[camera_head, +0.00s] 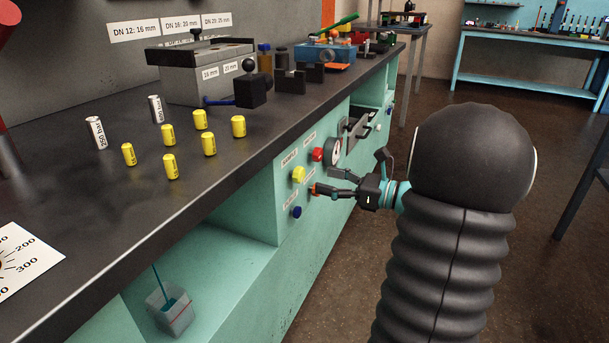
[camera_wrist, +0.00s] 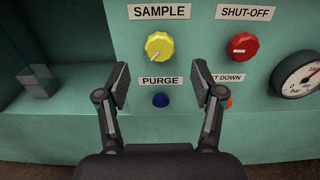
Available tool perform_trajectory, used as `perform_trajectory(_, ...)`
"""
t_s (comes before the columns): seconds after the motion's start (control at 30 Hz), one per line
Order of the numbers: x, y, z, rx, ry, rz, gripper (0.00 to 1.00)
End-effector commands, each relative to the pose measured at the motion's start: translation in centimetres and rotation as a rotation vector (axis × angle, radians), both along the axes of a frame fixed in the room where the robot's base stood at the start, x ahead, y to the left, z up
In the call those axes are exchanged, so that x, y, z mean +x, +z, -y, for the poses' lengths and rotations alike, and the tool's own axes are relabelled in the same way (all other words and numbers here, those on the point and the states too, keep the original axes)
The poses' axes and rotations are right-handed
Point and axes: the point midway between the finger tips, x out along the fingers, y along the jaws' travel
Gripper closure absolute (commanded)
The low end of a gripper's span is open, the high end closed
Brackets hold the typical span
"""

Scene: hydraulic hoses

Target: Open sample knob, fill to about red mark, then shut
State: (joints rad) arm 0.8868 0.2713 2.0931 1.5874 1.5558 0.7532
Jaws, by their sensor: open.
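The yellow sample knob (camera_wrist: 159,46) is on the teal panel under a SAMPLE label, and its white pointer line points down and left. It also shows in the head view (camera_head: 298,175). My gripper (camera_wrist: 162,88) is open and empty, with its fingers apart below the knob and either side of the PURGE label. In the head view my gripper (camera_head: 325,182) is in front of the panel, right of the knob. A clear container (camera_head: 170,311) with a red line stands in the open bay at the lower left; it also shows in the wrist view (camera_wrist: 38,82). Its fill level is unclear.
A red shut-off knob (camera_wrist: 242,47), a blue purge button (camera_wrist: 160,100) and a pressure gauge (camera_wrist: 298,76) are close by on the panel. An orange button (camera_wrist: 229,102) is partly hidden by my right finger. The bench top (camera_head: 195,215) overhangs the bay.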

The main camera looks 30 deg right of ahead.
Motion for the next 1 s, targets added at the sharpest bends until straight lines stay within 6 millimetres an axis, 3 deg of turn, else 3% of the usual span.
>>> perform_trajectory(0.33, 4.3, 0.0, -3.5, -0.001, 0.003, 0.0, 0.33)
perform_trajectory(0.8, 5.3, 0.0, -4.2, -0.001, 0.001, 0.0, 0.33)
perform_trajectory(0.87, 5.3, 0.0, -4.2, -0.001, 0.001, 0.0, 0.45)
perform_trajectory(1.0, 5.3, 0.0, -4.1, -0.001, 0.001, 0.0, 0.8)
